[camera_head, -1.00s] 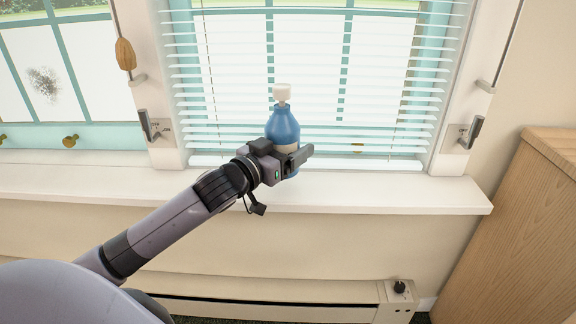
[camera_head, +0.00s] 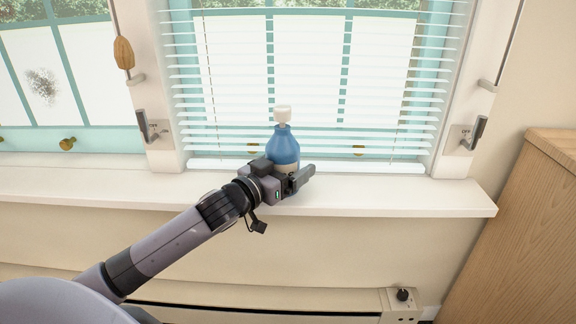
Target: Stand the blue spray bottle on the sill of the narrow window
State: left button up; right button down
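The blue spray bottle (camera_head: 284,146) with a white top is upright in front of the narrow window (camera_head: 310,80) with its lowered blinds. My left gripper (camera_head: 290,182) is around the bottle's lower part, its fingers closed against it. The gripper hides the bottle's base, so I cannot tell whether it touches the white sill (camera_head: 390,195). The bottle appears over the sill, near its middle. My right gripper is not in view.
A wider window (camera_head: 55,75) is at the left, with a wooden blind pull (camera_head: 123,53) beside it. A wooden cabinet (camera_head: 525,240) stands at the right. A baseboard heater (camera_head: 270,298) runs below the sill. The sill is clear on both sides of the bottle.

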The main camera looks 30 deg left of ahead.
pick_arm(q)
jog(key=shift+s+r, duration=0.1)
jog(key=shift+r, duration=0.05)
jog(key=shift+s, duration=0.65)
jog(key=s+a+p, duration=0.1)
jog(key=s+p, duration=0.1)
jog(key=s, duration=0.8)
jog(key=shift+s+a, duration=0.15)
jog(key=shift+s, duration=0.1)
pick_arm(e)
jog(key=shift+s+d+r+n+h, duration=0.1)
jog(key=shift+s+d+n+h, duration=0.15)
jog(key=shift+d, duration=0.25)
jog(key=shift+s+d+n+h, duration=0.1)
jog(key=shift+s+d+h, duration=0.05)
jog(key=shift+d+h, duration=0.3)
